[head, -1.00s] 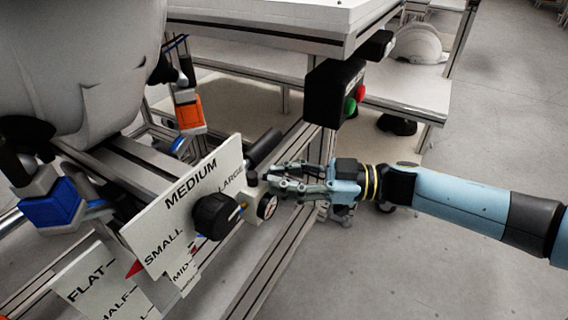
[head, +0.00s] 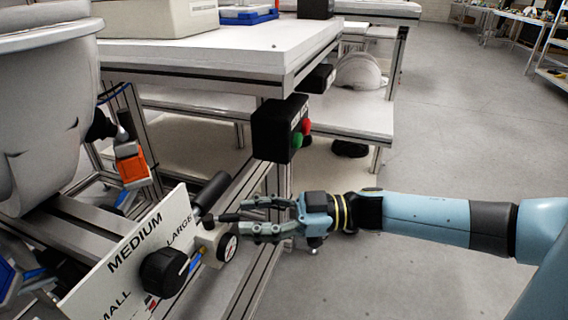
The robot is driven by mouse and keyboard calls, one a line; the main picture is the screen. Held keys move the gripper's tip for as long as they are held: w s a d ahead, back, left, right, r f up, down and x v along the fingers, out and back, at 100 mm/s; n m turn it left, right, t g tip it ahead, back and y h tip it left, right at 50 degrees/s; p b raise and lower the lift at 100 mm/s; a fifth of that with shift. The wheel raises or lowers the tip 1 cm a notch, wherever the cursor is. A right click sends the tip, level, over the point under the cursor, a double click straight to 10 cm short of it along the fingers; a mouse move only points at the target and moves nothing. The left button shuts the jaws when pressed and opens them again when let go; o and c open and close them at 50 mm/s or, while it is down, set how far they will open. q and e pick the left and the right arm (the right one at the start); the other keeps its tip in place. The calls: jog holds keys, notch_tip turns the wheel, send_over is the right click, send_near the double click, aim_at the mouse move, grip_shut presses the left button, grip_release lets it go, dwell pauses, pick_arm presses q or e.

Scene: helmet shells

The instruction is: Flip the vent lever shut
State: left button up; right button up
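A pale valve block with a round dial gauge (head: 228,247) sits at the right end of the white size plate (head: 125,255). A thick black cylinder (head: 211,190) slants up above the block. A thin black bar (head: 222,217) lies just above the gauge, by my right fingertips; I cannot tell whether it is the vent lever or a fingertip. My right gripper (head: 241,216) reaches in from the right at the block. Its grey fingers lie one above the other around the bar's height, their grip unclear. My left gripper is not in view.
A black round knob (head: 167,270) stands on the plate, left of the gauge. A black box with red and green buttons (head: 280,130) hangs from the white table (head: 220,50) above. A large grey shell form (head: 45,110) fills the left. The floor at right is clear.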

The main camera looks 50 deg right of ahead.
jog(key=v, duration=0.9)
jog(key=shift+s, duration=0.25)
jog(key=shift+d, duration=0.15)
